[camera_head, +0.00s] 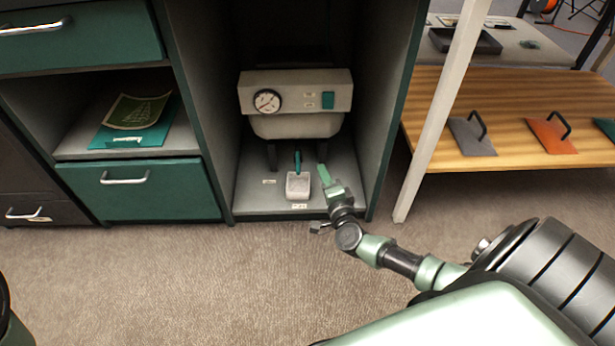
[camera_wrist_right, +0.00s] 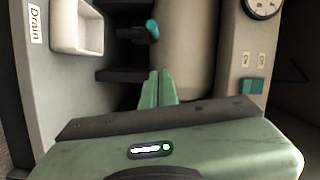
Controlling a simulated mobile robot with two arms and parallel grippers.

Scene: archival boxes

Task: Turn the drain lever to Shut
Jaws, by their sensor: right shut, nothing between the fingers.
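The drain lever (camera_head: 297,161) is a small teal handle under the grey unit, just above and behind a white drain cup (camera_head: 298,186). In the right wrist view the teal lever tip (camera_wrist_right: 152,30) sits on a dark stem, and the cup (camera_wrist_right: 78,25) is to its left. A label reading "Drain" (camera_wrist_right: 34,24) is beside the cup. My right gripper (camera_head: 323,170) is shut and empty, to the right of the lever. Its closed fingers (camera_wrist_right: 158,88) point toward the lever, with a visible gap. My left gripper is not in view.
The grey unit (camera_head: 295,92) with a round gauge (camera_head: 267,101) and teal switch (camera_head: 327,100) stands inside a narrow cabinet bay. Side walls (camera_head: 212,110) bound the bay on both sides. The carpet (camera_head: 200,280) in front is clear.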

